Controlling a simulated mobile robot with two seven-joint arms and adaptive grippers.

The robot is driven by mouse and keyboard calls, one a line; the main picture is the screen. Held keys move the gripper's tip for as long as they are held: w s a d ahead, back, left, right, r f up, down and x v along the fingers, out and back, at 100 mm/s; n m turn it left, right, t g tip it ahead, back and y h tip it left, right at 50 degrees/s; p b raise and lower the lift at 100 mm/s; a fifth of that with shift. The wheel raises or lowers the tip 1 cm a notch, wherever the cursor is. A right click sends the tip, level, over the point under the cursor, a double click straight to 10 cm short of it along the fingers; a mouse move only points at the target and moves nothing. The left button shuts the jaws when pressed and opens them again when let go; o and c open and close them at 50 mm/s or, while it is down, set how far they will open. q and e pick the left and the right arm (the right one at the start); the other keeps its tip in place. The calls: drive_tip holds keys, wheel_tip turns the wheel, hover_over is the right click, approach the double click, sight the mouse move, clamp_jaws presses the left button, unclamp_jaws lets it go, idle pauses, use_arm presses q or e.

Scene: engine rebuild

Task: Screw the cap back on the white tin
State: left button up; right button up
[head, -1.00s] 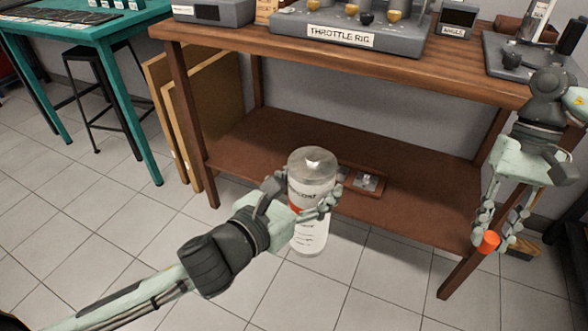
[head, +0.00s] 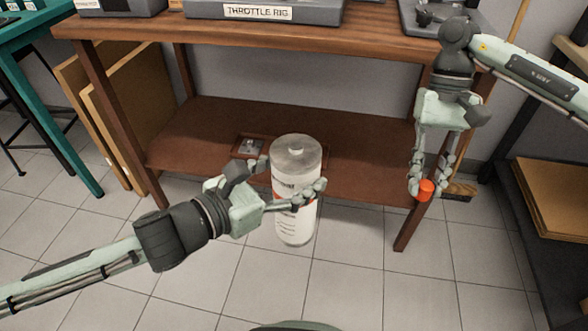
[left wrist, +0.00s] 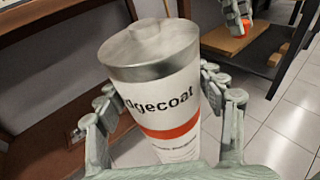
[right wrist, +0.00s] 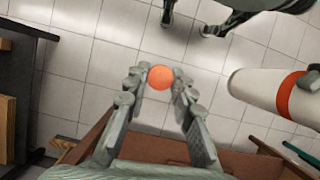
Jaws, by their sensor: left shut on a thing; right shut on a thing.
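The white tin (head: 295,215) has a grey metal top with a small neck in its middle, and no cap sits on that neck. It looks upright and in the air in front of the bench. My left gripper (head: 291,196) is shut around its side; the left wrist view shows fingers on both sides of the tin (left wrist: 165,100). The orange cap (head: 426,189) is in my right gripper (head: 420,188), which is shut on it, to the right of the tin and apart from it. The cap (right wrist: 160,77) also shows between the fingertips in the right wrist view.
A wooden bench (head: 250,38) with a lower shelf (head: 210,130) stands behind the tin. The throttle rig (head: 262,12) is on its top. A small tray (head: 250,146) lies on the shelf. A dark rack (head: 545,215) stands at right. The tiled floor in front is clear.

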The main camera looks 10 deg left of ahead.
drive_tip(key=w+a+r+m+y, duration=0.1)
drive_tip(key=a+r+m+y, duration=0.1)
drive_tip(key=a+r+m, duration=0.7)
wheel_tip(320, 180, up, 9)
drive_tip(key=m+t+y, duration=0.1)
drive_tip(key=t+y, duration=0.1)
hover_over(291, 147)
drive_tip(key=d, duration=0.1)
drive_tip(key=shift+w+d+f, duration=0.1)
drive_tip(key=shift+w+f, duration=0.1)
drive_tip(key=shift+w, duration=0.25)
drive_tip(key=shift+f, duration=0.15)
drive_tip(key=shift+f, duration=1.9)
drive_tip(key=shift+f, duration=0.85)
drive_tip(key=shift+f, duration=0.5)
